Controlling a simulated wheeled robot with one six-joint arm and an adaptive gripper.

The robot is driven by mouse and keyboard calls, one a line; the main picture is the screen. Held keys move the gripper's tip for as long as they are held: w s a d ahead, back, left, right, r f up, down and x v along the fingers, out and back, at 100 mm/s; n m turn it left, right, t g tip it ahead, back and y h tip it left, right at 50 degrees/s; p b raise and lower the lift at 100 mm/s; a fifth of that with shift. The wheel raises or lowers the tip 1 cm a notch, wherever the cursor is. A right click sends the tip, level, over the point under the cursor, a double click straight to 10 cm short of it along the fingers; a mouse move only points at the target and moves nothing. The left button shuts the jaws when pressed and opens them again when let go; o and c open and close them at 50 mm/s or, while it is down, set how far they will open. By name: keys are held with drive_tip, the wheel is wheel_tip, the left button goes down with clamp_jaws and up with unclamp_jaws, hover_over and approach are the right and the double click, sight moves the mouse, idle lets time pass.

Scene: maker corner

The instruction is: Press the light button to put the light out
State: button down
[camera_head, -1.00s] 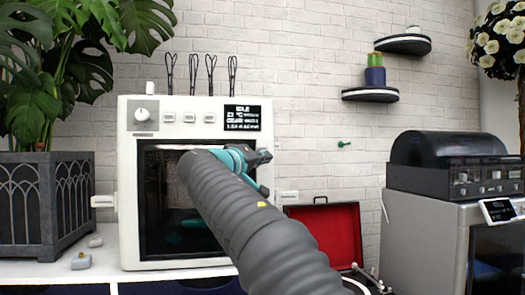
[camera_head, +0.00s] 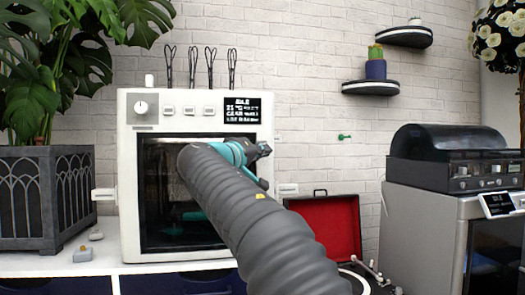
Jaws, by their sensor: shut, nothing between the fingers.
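A white machine (camera_head: 128,200) with a dark glass door (camera_head: 165,215) stands on the counter. Its top panel has a round dial (camera_head: 141,107), a row of three small buttons (camera_head: 188,110) and a black display (camera_head: 242,110) with white text. The button labels are too small to read, so I cannot tell which is the light button. Behind the glass it is mostly dark, with a faint lighter patch at upper left. My gripper (camera_head: 262,150) is shut and empty, in front of the machine's right edge, below the display and apart from the buttons. My arm hides part of the door.
A planter (camera_head: 45,200) with a big leafy plant stands on the left. Small grey objects (camera_head: 83,255) lie on the white counter (camera_head: 40,265). An open red-lined case (camera_head: 330,230) is at right of the machine. A grey cabinet (camera_head: 420,235) carries a black-lidded device (camera_head: 455,150).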

drive_tip(key=shift+w, duration=0.1)
idle(0.5)
drive_tip(key=shift+w+a+p, duration=0.1)
drive_tip(key=shift+w+p, duration=0.2)
drive_tip(key=shift+w, duration=0.15)
idle(0.4)
drive_tip(key=shift+s+b, duration=0.45)
drive_tip(key=shift+s, duration=0.1)
drive_tip(key=shift+s, duration=0.1)
drive_tip(key=shift+s+d+b, duration=0.3)
drive_tip(key=shift+s+b, duration=0.45)
drive_tip(key=shift+s, duration=0.2)
drive_tip(key=shift+s+d+b, duration=0.35)
drive_tip(key=shift+s+b, duration=0.35)
drive_tip(key=shift+s, duration=0.2)
drive_tip(key=shift+s+d+b, duration=0.3)
drive_tip(key=shift+s+b, duration=0.45)
drive_tip(key=shift+s, duration=0.2)
